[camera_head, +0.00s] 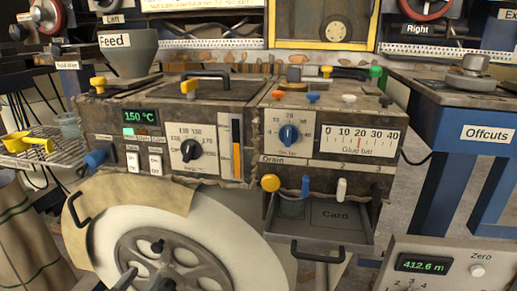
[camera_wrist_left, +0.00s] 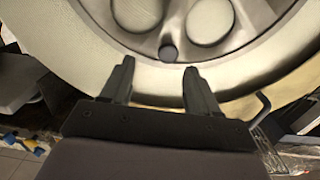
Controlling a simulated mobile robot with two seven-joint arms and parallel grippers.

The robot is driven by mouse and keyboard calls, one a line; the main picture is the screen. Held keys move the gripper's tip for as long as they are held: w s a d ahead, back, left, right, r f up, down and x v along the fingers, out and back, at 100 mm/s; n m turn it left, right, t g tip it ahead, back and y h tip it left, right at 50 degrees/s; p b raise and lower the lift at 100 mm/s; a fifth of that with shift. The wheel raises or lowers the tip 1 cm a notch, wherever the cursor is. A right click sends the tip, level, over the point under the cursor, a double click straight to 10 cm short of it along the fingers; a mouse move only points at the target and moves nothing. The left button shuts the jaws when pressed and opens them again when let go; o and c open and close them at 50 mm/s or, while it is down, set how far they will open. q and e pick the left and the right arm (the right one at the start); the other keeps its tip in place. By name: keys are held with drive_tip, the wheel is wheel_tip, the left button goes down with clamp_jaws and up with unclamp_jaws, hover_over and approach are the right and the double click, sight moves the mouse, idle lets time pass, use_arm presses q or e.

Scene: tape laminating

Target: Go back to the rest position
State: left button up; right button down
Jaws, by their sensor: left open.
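My left gripper (camera_head: 147,281) shows only as two dark fingertips at the bottom edge of the head view, in front of the large spoked wheel (camera_head: 110,225). In the left wrist view my left gripper (camera_wrist_left: 159,68) is open, with its two black fingers apart and nothing between them. The wheel (camera_wrist_left: 275,65) fills the upper part of that view, and its dark hub knob (camera_wrist_left: 168,53) lies just beyond the fingertips. A gap between fingertips and wheel cannot be judged. My right gripper is not in view.
The control machine (camera_head: 230,140) with dials and levers stands behind the wheel. Its Card drawer (camera_head: 340,218) sticks out on the right. A grey meter box (camera_head: 450,262) is at lower right, a blue Offcuts bench (camera_head: 455,125) behind it. A wire rack (camera_head: 65,155) and a sack (camera_head: 25,240) are at left.

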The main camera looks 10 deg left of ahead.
use_arm(q)
drive_tip(key=s+d+f+m+g, duration=0.1)
drive_tip(key=s+d+f+g, duration=0.3)
drive_tip(key=s+d, duration=0.4)
drive_tip(key=s+d+f+g, duration=0.35)
drive_tip(key=s+d, duration=0.35)
drive_tip(key=s, duration=0.4)
wheel_tip(320, 180, up, 14)
drive_tip(key=a+p, duration=0.1)
drive_tip(key=p, duration=1.6)
drive_tip(key=shift+s+a+r+p, duration=0.2)
drive_tip(key=shift+s+a+p, duration=0.1)
drive_tip(key=shift+a, duration=0.05)
